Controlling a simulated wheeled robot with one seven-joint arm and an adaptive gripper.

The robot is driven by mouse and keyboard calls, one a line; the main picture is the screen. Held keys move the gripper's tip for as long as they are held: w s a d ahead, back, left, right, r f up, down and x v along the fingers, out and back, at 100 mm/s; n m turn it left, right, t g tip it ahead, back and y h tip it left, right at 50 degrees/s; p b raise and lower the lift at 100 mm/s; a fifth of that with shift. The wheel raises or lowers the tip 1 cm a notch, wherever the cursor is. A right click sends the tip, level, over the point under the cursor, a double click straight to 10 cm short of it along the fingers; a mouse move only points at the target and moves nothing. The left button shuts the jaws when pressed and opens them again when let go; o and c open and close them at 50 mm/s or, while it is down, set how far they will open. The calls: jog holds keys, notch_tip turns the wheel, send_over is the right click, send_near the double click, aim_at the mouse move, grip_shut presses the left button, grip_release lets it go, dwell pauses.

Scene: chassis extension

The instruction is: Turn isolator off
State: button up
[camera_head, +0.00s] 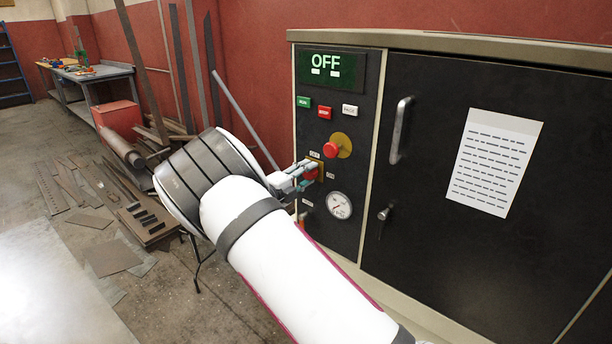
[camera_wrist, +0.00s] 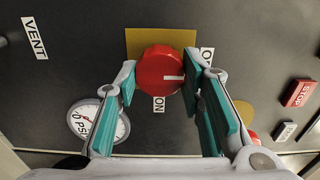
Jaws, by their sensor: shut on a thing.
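The isolator is a red round knob (camera_wrist: 160,70) with a white mark, on a yellow plate (camera_wrist: 160,38) in the wrist view. The white mark lies across the knob, toward the picture's right. An "ON" label (camera_wrist: 158,104) shows below the knob, and another label to its right is partly hidden by a finger. My gripper (camera_wrist: 161,80) has its teal-padded fingers on both sides of the knob, shut on it. In the head view my gripper (camera_head: 306,174) is at the panel, covering most of the knob. The display (camera_head: 326,67) above reads OFF in white letters.
A red mushroom button (camera_head: 331,149) on a yellow disc sits just above my gripper. A pressure gauge (camera_head: 339,205) is below. Green, red and white buttons line the upper panel. A cabinet door with a handle (camera_head: 400,130) is to the right. Metal scrap (camera_head: 130,200) lies on the left floor.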

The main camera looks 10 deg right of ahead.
jog(key=o, duration=1.1)
jog(key=shift+o, duration=0.2)
jog(key=shift+a, duration=0.1)
jog(key=v, duration=1.2)
